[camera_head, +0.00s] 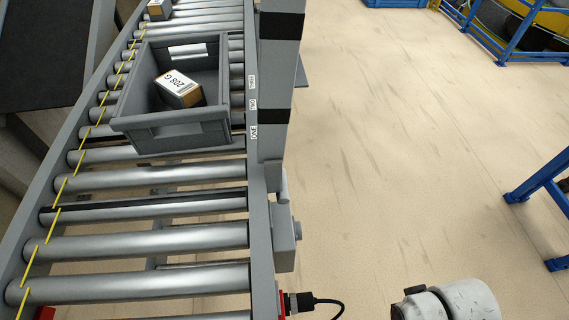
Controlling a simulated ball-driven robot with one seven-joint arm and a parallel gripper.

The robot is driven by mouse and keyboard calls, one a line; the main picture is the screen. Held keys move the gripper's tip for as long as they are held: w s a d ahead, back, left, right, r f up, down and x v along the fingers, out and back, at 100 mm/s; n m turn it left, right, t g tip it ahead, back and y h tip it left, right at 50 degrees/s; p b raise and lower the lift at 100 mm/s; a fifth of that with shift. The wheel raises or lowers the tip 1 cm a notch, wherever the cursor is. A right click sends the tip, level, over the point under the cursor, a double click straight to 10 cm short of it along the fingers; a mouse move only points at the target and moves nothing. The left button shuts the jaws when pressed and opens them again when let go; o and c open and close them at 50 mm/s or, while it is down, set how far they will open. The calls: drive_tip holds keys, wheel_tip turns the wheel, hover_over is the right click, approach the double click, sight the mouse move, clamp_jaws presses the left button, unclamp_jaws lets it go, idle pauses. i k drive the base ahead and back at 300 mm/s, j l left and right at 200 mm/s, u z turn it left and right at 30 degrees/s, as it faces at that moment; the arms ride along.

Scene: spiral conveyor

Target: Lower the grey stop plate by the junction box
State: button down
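A grey box (286,238), which looks like the junction box, is fixed to the right side rail of the roller conveyor (262,215). A short grey upright piece (283,186) stands just above it. A narrow dark strip (150,210) lies across the conveyor between rollers, level with that piece. I cannot tell which of these is the stop plate, or whether it is up or down. A grey tote (180,135) sits on the rollers beyond the strip, holding a carton marked 208 G (178,89). My gripper is not in view.
A tall grey post with black bands (275,85) stands at the conveyor's right side. A black cable plug (300,302) sticks out of the rail near the bottom.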

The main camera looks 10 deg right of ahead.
sight(281, 25)
drive_tip(key=i+l+u, duration=0.1)
drive_tip(key=l+u, duration=0.15)
drive_tip(key=l, duration=0.2)
drive_tip(key=l+u, duration=0.2)
drive_tip(key=l, duration=0.25)
drive_tip(key=l+u, duration=0.25)
drive_tip(key=l, duration=0.2)
drive_tip(key=l+u, duration=0.25)
drive_tip(key=l, duration=0.25)
drive_tip(key=l+u, duration=0.2)
drive_tip(key=l, duration=0.25)
drive_tip(key=k+l+u, duration=0.25)
drive_tip(key=l, duration=0.15)
drive_tip(key=l+u, duration=0.25)
drive_tip(key=l, duration=0.2)
drive_tip(key=k+l+u, duration=0.2)
drive_tip(key=l, duration=0.2)
